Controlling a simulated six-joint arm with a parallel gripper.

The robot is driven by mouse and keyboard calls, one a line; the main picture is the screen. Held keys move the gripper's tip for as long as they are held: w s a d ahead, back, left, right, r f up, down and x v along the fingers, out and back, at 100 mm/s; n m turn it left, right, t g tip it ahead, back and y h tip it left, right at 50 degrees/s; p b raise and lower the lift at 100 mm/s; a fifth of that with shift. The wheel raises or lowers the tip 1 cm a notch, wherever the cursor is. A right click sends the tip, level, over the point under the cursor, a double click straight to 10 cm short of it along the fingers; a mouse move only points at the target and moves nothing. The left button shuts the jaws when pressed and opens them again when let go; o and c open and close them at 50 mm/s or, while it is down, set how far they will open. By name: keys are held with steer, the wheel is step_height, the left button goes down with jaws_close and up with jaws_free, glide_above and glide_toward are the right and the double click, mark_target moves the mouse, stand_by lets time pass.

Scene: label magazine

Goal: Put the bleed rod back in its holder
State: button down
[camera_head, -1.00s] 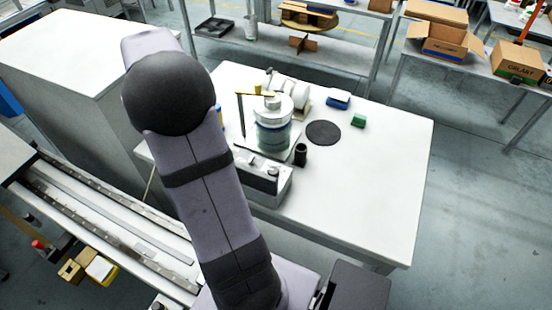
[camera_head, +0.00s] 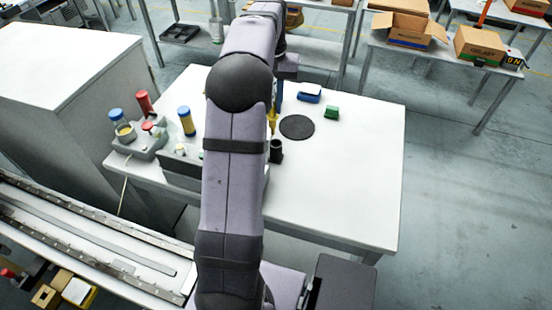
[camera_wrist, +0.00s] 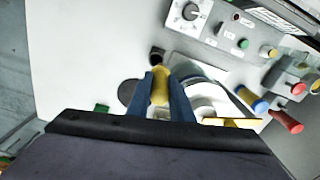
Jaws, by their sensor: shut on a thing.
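My gripper (camera_wrist: 162,92) is shut on the yellow handle of the bleed rod (camera_wrist: 160,80), between its two blue fingers. In the head view the rod (camera_head: 272,119) shows as a narrow yellow piece beside my arm, pointing down. The black cup-like holder (camera_head: 276,151) stands on the white table, just below the rod in that view. In the wrist view the holder (camera_wrist: 156,53) lies just beyond the fingers, in line with the rod. I cannot tell whether the rod's lower end is inside the holder or above it.
A round black mat (camera_head: 297,127), a green block (camera_head: 332,113) and a blue-and-white block (camera_head: 309,94) are on the table (camera_head: 350,180). The machine's panel (camera_wrist: 225,25) with a dial and buttons is close by. Coloured bottles stand at left. The table's right side is clear.

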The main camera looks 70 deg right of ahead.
steer(key=shift+s+d, duration=0.2)
steer(key=shift+s, duration=0.35)
steer(key=shift+f+p, duration=1.65)
steer(key=shift+f, duration=3.4)
steer(key=shift+f, duration=0.45)
steer(key=shift+f+b, duration=0.1)
steer(key=shift+b, duration=0.2)
steer(key=c, duration=1.6)
jaws_free()
